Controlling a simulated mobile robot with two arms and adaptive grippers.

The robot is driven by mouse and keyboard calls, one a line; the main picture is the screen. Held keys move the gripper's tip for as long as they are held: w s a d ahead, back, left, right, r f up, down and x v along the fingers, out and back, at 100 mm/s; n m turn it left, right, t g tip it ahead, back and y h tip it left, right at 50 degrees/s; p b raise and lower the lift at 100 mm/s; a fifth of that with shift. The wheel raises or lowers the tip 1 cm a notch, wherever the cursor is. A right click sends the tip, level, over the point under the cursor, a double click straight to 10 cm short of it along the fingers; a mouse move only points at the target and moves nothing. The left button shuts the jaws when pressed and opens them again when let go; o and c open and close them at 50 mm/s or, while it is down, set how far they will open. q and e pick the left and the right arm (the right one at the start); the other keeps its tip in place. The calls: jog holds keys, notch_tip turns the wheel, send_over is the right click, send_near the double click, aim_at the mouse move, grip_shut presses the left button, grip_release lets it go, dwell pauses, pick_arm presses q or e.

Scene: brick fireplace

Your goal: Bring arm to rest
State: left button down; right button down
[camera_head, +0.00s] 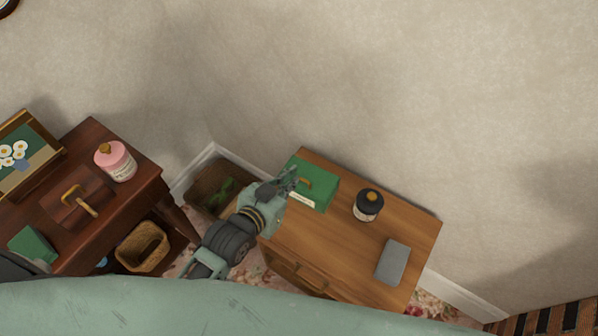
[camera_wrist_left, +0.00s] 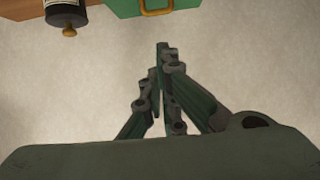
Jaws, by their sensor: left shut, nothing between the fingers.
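My left gripper (camera_head: 289,178) is over the left edge of the light wooden cabinet (camera_head: 330,240), beside the green box (camera_head: 318,185) with a brass handle. Its fingers are shut with nothing between them. In the left wrist view the gripper (camera_wrist_left: 162,48) shows with its fingers together. Above it in that picture are the green box (camera_wrist_left: 125,8) and a dark bottle (camera_wrist_left: 66,12). I cannot tell whether the gripper touches the box. My right gripper is in neither view.
A black-capped bottle (camera_head: 368,204) and a grey block (camera_head: 393,262) stand on the cabinet. A dark red-brown table (camera_head: 120,205) at left holds a pink bottle (camera_head: 115,160) and a picture frame (camera_head: 28,150). A wicker basket (camera_head: 143,247) is below. A plant box (camera_head: 212,187) stands between the furniture.

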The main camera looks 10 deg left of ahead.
pick_arm(q)
jog(key=shift+s+r, duration=0.1)
jog(key=shift+s, duration=0.2)
jog(key=shift+s+a, duration=0.1)
